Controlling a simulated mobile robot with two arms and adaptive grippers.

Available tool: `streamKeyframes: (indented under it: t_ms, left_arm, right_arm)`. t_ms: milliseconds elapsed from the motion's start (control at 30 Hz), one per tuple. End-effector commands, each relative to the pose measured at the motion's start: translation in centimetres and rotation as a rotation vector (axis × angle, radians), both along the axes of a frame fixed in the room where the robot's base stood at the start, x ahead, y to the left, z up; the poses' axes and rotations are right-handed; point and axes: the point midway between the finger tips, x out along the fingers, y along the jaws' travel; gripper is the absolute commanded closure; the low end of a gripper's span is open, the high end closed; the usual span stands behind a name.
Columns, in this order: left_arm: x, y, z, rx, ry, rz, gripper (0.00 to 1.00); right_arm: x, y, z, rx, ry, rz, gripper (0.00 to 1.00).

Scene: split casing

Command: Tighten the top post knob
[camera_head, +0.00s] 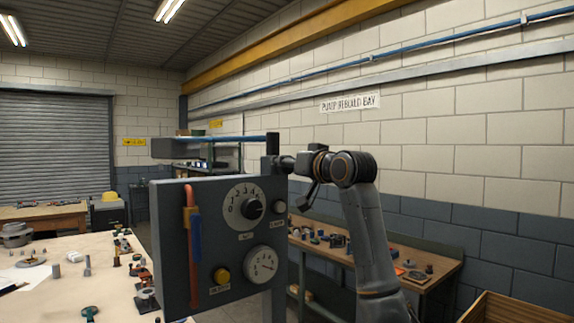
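A dark upright post (272,144) rises behind the right edge of a grey control panel (217,284). A small dark knob-like part (286,164) sticks out to the right near the top of the post. My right gripper (304,164) is at that part, coming from the right; it seems to touch it. It is seen small and from the side, so I cannot tell whether its fingers are closed on the part. My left gripper is not in view.
A blue-topped bar (220,139) runs left from the post. Cluttered benches stand left (65,290) and right (440,267).

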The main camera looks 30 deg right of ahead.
Motion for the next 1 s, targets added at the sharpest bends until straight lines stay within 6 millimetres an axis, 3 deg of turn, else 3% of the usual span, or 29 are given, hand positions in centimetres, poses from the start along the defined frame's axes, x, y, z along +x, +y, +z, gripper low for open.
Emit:
streamKeyframes:
  t_ms: [267, 1000]
  left_arm:
    - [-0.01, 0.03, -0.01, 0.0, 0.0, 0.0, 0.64]
    - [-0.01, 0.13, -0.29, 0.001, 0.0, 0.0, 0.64]
  right_arm:
    - [0.02, -0.01, 0.05, 0.161, 0.012, 0.001, 0.88]
    - [0.01, -0.19, 0.01, 0.856, 0.066, 0.002, 0.88]
